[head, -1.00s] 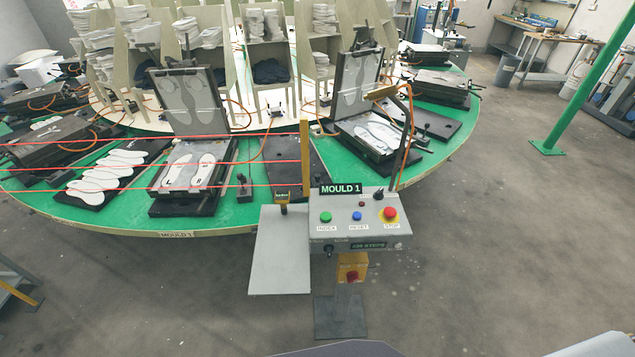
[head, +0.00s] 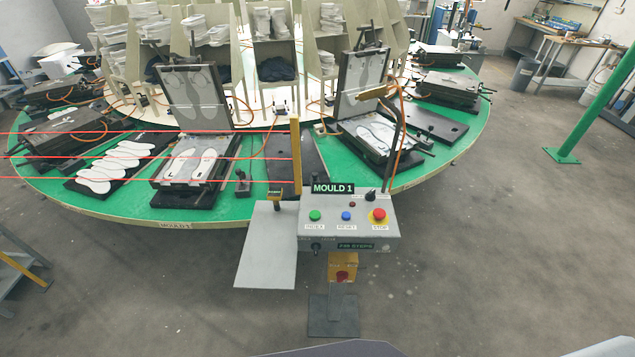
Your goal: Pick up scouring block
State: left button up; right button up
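I cannot make out a scouring block for certain. A small dark block with an upright knob (head: 243,186) stands on the green carousel rim, just right of the open front mould (head: 187,190). It is too small to identify. The mould's lid leans up at the back, and two white insoles lie on its lower plate. Neither of my grippers is in view.
A control box (head: 348,218) with coloured buttons stands before the carousel (head: 110,207), with a bare grey shelf (head: 266,248) on its left. Red beams cross the left moulds to a yellow post (head: 295,155). A green post (head: 600,110) stands right. Floor at right is clear.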

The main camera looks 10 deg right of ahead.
aim_at(315, 177)
jog(key=l+u, duration=0.15)
jog(key=l, duration=0.85)
jog(key=l+u, duration=0.25)
jog(key=l, duration=1)
jog(key=i+l+u, duration=0.1)
jog(key=l, duration=0.3)
jog(key=i+l, duration=0.15)
jog(key=l, duration=0.3)
jog(key=i+l+u, duration=0.15)
jog(key=l, duration=0.25)
jog(key=i+l+u, duration=0.1)
jog(key=i+l, duration=0.4)
jog(key=l, duration=0.25)
jog(key=i+l+u, duration=0.15)
jog(key=i, duration=0.2)
jog(key=i+l+u, duration=0.1)
jog(key=i+l, duration=0.2)
